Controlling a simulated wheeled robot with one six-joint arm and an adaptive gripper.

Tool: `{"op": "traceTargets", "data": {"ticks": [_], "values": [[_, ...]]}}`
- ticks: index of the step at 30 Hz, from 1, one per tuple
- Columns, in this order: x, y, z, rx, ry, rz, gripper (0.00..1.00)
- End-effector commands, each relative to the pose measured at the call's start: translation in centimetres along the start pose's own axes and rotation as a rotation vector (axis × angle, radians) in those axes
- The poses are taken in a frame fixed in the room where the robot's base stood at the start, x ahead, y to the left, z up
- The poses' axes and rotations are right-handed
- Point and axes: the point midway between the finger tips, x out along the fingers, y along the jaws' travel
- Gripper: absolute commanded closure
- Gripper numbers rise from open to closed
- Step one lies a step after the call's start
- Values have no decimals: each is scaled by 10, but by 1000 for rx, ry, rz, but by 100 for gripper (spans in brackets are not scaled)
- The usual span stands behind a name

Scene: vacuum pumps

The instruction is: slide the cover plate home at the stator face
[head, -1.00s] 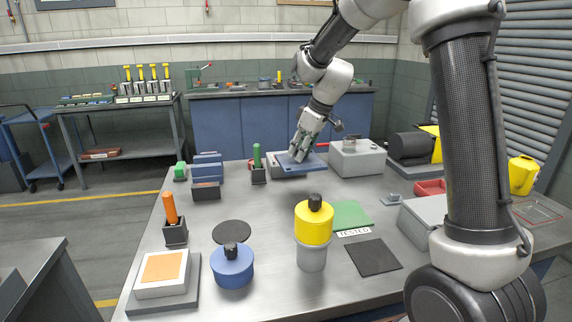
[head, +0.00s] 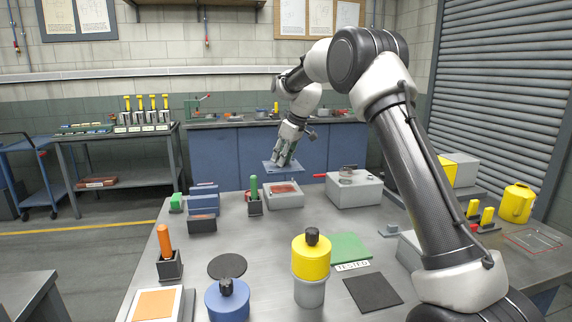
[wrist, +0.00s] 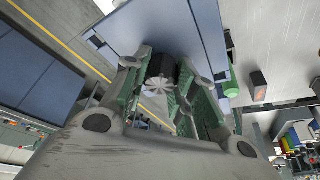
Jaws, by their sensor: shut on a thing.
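The cover plate (head: 272,166) is a flat blue-grey plate, held roughly level above and beyond the far edge of the steel table. My gripper (head: 286,160) is shut on its dark ribbed knob, which shows between the green-padded fingers in the wrist view (wrist: 160,72). The plate fills the top middle of the wrist view (wrist: 175,28). Below and nearer in the head view, apart from the plate, a low grey housing (head: 285,202) shows a reddish-brown upper face. I cannot tell for certain whether it is the stator.
A grey block (head: 354,194) with a round top fitting and red handle stands right of the housing. A green peg (head: 254,184) in a dark holder and blue racks (head: 203,208) stand left. A yellow-topped cylinder (head: 311,260) is nearer. Blue cabinets (head: 220,155) stand behind.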

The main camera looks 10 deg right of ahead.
Motion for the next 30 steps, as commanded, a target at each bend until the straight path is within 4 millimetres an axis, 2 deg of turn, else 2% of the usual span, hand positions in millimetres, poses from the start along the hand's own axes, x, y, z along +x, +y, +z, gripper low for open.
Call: {"op": "traceTargets", "data": {"ticks": [14,25,30], "values": [[3,2,0,1,1,2,100],[34,1,13,2,0,1,100],[41,2,16,1,3,3,100]]}}
